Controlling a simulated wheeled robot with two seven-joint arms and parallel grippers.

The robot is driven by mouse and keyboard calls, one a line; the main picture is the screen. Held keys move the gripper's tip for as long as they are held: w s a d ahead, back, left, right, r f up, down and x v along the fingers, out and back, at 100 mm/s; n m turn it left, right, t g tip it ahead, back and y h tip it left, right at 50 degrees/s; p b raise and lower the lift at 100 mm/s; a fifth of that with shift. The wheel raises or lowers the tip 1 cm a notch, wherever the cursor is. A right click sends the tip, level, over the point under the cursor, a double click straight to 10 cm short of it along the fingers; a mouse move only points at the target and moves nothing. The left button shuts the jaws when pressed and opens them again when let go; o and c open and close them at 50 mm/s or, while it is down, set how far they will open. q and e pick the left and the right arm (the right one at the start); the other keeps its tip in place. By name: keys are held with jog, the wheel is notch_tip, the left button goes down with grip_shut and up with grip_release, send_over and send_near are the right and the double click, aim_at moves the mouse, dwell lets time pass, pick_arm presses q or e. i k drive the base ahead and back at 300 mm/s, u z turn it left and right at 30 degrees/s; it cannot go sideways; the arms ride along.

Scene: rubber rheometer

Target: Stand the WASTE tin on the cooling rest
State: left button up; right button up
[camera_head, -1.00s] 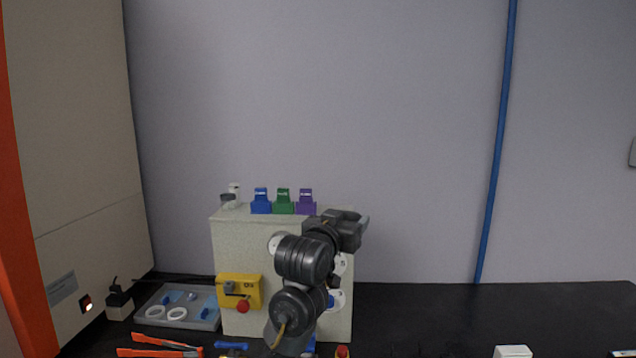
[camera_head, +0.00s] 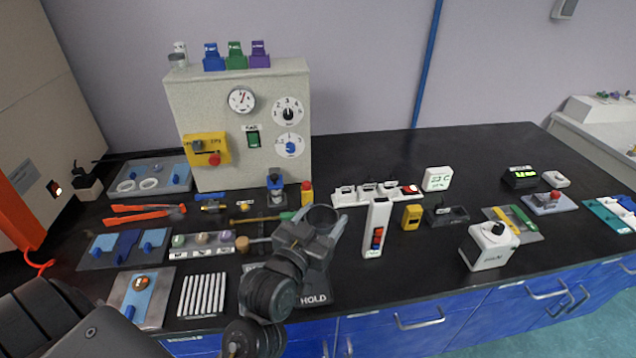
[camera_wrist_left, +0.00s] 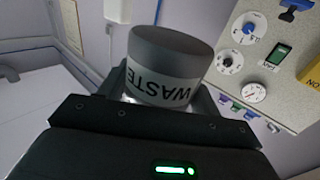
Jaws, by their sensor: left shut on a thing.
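The WASTE tin (camera_head: 323,217) is a dark grey cylinder. In the left wrist view the tin (camera_wrist_left: 165,62) shows a pale band lettered WASTE. My left gripper (camera_head: 312,235) is shut on it and holds it over the bench, in front of the control box. The tin's far side and lower part are partly hidden by the jaws. A rack of pale parallel bars (camera_head: 203,294), which looks like the cooling rest, lies on the bench to the left of the gripper. A dark mat lettered HOLD (camera_head: 316,299) is partly hidden under my left arm. My right gripper is out of view.
The control box (camera_head: 238,130) with dials stands behind. A white handheld device (camera_head: 377,228) stands close right of the gripper. A board with an orange-topped piece (camera_head: 142,300) lies left of the rack.

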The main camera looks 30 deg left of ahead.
aim_at(203, 292)
jog(key=u, duration=1.7)
jog(key=k, duration=0.7)
jog(key=z, duration=1.1)
